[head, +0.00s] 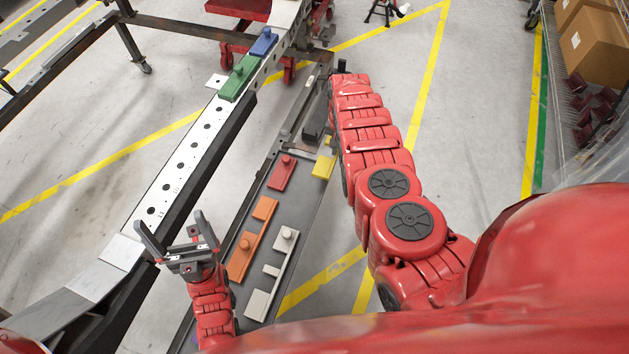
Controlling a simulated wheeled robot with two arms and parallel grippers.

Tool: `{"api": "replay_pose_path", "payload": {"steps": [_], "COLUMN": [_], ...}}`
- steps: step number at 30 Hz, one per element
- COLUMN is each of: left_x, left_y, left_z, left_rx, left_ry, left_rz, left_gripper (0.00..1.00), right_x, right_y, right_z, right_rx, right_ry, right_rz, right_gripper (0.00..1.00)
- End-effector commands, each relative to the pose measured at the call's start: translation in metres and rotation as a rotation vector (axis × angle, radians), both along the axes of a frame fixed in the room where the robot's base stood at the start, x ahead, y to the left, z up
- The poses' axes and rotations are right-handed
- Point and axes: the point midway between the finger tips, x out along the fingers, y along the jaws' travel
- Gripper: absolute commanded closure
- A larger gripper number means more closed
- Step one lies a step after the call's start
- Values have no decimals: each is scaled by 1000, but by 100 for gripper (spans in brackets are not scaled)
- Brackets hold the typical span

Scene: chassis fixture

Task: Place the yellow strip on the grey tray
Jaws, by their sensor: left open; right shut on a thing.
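The yellow strip (322,167) shows beside my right forearm, at the right edge of the long grey tray (306,203). Part of it is hidden by the arm, and I cannot tell whether it touches the tray. My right gripper (330,145) is shut on the yellow strip and is mostly hidden behind my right arm. My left gripper (172,230) is open and empty, its two fingers spread, at the lower left near the white perforated rail.
On the tray lie a red strip (282,173), orange strips (242,258) and whitish strips (261,304). Green (239,79) and blue (263,43) blocks sit on the white rail (179,166) to the left. Boxes (592,40) stand on a rack at the upper right.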

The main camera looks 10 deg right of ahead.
Motion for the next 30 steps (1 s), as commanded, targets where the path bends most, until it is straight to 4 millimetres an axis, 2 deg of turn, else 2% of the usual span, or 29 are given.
{"api": "replay_pose_path", "payload": {"steps": [7,18,21,26,30], "left_x": [0,0,0,0,0], "left_y": [0,0,0,0,0], "left_z": [17,38,42,45,45], "left_rx": [0,0,0,0,0], "left_ry": [0,0,0,0,0], "left_rz": [0,0,0,0,0], "left_gripper": [0,0,0,0,0], "right_x": [-18,-67,-74,-84,-83], "right_y": [22,71,81,90,89], "right_z": [1,-7,-9,-11,-28], "right_rx": [2,3,2,2,-1], "right_ry": [1,8,1,3,0], "right_rz": [3,4,4,3,2], "right_gripper": [100,100,100,100,100]}}
